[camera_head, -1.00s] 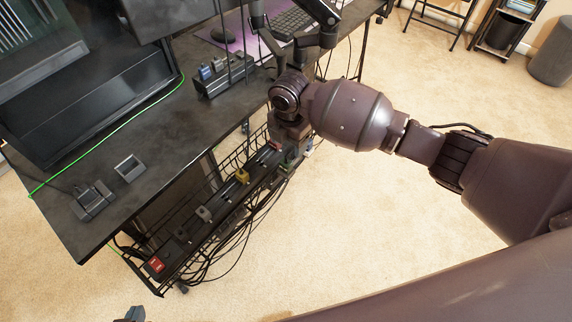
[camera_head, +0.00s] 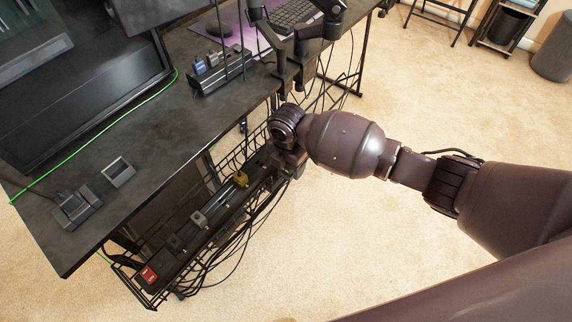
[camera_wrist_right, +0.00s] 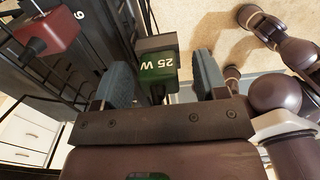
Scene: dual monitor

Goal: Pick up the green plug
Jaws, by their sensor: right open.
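The fingers are apart, with a gap on each side of the plug. In the head view, my right gripper (camera_head: 289,160) is at the far end of the power strip (camera_head: 185,244) under the desk; its fingers and the green plug are hidden there. My left gripper is not in view.
A red plug (camera_wrist_right: 50,32) is close by at upper left in the wrist view. A yellow plug (camera_head: 240,179) sits on the strip in the wire cable tray, with loose cables below. The black desk (camera_head: 150,140) overhangs beside my arm.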

